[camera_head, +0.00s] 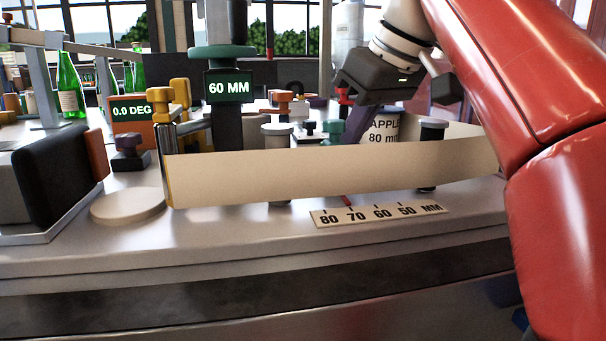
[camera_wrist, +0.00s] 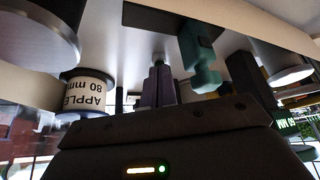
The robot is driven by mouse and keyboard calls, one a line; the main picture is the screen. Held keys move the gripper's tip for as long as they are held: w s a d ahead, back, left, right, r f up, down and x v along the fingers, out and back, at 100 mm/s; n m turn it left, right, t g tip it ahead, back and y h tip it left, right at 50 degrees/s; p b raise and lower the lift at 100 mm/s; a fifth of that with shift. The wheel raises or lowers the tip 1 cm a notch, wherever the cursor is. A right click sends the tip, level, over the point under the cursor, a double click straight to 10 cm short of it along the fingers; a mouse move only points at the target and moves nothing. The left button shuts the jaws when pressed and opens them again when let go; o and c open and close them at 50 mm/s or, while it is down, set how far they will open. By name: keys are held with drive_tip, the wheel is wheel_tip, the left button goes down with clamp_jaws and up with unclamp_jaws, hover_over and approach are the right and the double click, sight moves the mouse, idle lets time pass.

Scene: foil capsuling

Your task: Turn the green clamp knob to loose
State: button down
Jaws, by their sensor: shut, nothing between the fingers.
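A small green knob (camera_head: 333,130) shows behind the pale strip, close to the left of my gripper in the head view. In the wrist view the green knob (camera_wrist: 202,62) is a lobed handle to the right of my fingers, with a narrow gap between. My gripper (camera_head: 347,136) reaches down from the upper right, its purple fingers partly hidden by the strip. In the wrist view my gripper (camera_wrist: 158,62) has its fingers together and empty. I cannot tell whether a fingertip touches the knob in the head view.
The pale strip (camera_head: 250,180) stands across the bench front. A roll marked APPLE 80 mm (camera_head: 381,130) is behind it. A large green handwheel (camera_head: 222,52) tops the 60 MM post. A scale plate (camera_head: 375,215) lies in front, where the bench edge is clear.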

drive_tip(key=shift+f+b, duration=0.3)
drive_tip(key=shift+f, duration=0.4)
drive_tip(key=shift+w+a, duration=0.2)
drive_tip(key=shift+w, duration=0.05)
drive_tip(key=shift+w+d+p, duration=0.1)
drive_tip(key=shift+p, duration=0.45)
idle(0.3)
drive_tip(key=shift+s+d+r, duration=0.1)
drive_tip(key=shift+s+d, duration=0.1)
drive_tip(key=shift+s, duration=0.15)
wheel_tip(320, 180, up, 3)
drive_tip(key=p, duration=0.3)
wheel_tip(320, 180, up, 3)
drive_tip(key=shift+f, duration=0.1)
